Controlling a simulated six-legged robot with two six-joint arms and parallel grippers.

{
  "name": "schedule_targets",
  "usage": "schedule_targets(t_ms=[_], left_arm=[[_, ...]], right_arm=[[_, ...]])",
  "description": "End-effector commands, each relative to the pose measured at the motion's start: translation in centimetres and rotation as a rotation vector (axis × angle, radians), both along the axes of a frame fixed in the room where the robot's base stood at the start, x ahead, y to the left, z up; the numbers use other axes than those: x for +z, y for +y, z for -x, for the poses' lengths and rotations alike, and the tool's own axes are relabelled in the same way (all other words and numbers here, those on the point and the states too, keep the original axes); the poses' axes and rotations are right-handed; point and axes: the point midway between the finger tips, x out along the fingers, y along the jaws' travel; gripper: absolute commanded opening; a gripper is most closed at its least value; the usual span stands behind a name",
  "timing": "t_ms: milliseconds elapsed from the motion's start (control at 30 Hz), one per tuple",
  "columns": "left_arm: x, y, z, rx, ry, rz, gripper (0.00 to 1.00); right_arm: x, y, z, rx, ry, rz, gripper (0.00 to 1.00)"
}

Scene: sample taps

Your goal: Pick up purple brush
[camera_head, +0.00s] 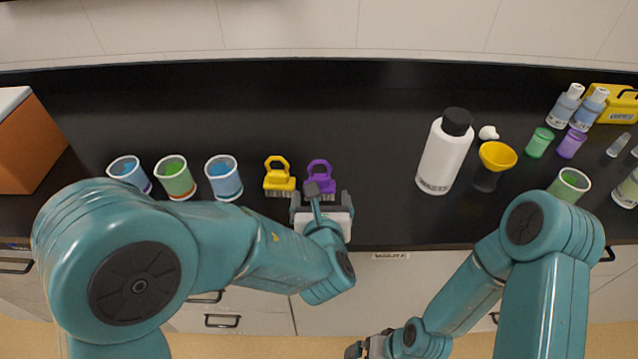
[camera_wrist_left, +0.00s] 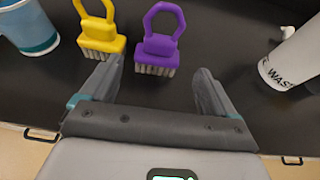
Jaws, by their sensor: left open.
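The purple brush (camera_head: 320,173) stands on the black counter near its front edge, with a ring handle on top and pale bristles below. It also shows in the left wrist view (camera_wrist_left: 160,45), just beyond and between the fingertips. My left gripper (camera_head: 322,200) is open and empty, in front of the brush; its two fingers show in the left wrist view (camera_wrist_left: 152,85). The left wrist hides part of the brush's lower side in the head view. My right gripper (camera_head: 368,346) is low in front of the counter, away from the brush; its jaws are too small to judge.
A yellow brush (camera_head: 279,178) stands close on the left of the purple one. Several cups, among them a blue one (camera_head: 223,177), stand further left. A white bottle (camera_head: 445,152) and a yellow funnel (camera_head: 497,156) stand to the right. The counter (camera_head: 300,110) behind the brushes is clear.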

Motion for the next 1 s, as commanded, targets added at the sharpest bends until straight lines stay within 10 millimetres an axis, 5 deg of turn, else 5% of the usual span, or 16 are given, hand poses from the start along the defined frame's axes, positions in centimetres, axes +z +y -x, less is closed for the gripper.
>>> schedule_targets(t_ms=[533,833,867,1000], left_arm=[[-2.5,0.4,-6.5,0.007,0.004,0.001,0.89],[-2.9,0.4,-7.2,0.005,0.003,0.001,0.89],[-2.9,0.4,-7.2,0.005,0.003,0.001,0.86],[-2.9,0.4,-7.1,0.005,0.003,0.001,0.45]], right_arm=[[2.3,0.0,0.0,0.000,0.000,0.000,1.00],[2.3,0.0,0.0,0.000,0.000,0.000,1.00],[2.3,0.0,0.0,0.000,0.000,0.000,1.00],[2.2,0.0,0.0,0.000,0.000,0.000,1.00]])
